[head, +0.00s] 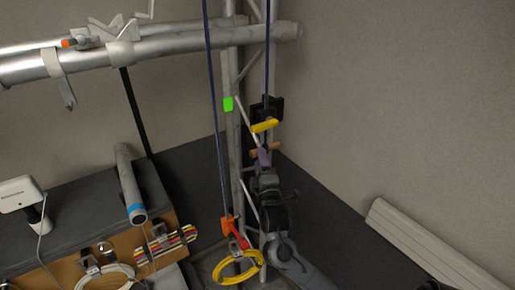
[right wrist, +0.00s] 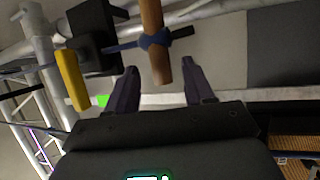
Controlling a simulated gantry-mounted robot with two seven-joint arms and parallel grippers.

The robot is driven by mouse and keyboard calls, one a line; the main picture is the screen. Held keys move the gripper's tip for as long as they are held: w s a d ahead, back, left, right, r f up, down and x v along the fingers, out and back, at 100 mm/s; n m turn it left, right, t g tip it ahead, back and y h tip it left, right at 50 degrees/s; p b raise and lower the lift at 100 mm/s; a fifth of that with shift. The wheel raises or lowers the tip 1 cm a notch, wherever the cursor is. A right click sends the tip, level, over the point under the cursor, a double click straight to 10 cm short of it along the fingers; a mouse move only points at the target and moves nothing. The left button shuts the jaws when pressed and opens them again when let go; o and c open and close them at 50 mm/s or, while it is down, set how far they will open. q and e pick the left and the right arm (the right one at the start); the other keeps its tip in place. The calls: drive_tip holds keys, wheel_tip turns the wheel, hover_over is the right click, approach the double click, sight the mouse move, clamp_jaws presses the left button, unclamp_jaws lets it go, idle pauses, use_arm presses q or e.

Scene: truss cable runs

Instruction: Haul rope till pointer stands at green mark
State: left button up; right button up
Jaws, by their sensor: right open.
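The green mark (head: 228,104) is on the upright truss. Well below it, an orange and red piece (head: 229,226), which looks like the pointer, hangs on the dark blue rope (head: 215,120). The rope's other run (head: 266,75) comes down to a black block (head: 275,104) with a yellow lever (head: 265,126). Below the block is a wooden handle (head: 272,147); the right wrist view shows the rope tied around this handle (right wrist: 152,30). My right gripper (right wrist: 160,70) is open, its purple fingers on either side of the handle's end, apart from it. My left gripper is out of view.
A yellow cable coil (head: 238,279) hangs just below the orange piece. Horizontal truss tubes (head: 180,43) cross at upper left. A dark bench (head: 75,215) with a grey tube (head: 130,180) and a white device (head: 18,193) stands at left.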

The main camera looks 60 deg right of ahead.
drive_tip(key=x, duration=0.6)
drive_tip(key=shift+p, duration=0.35)
drive_tip(key=shift+d, duration=0.1)
clamp_jaws()
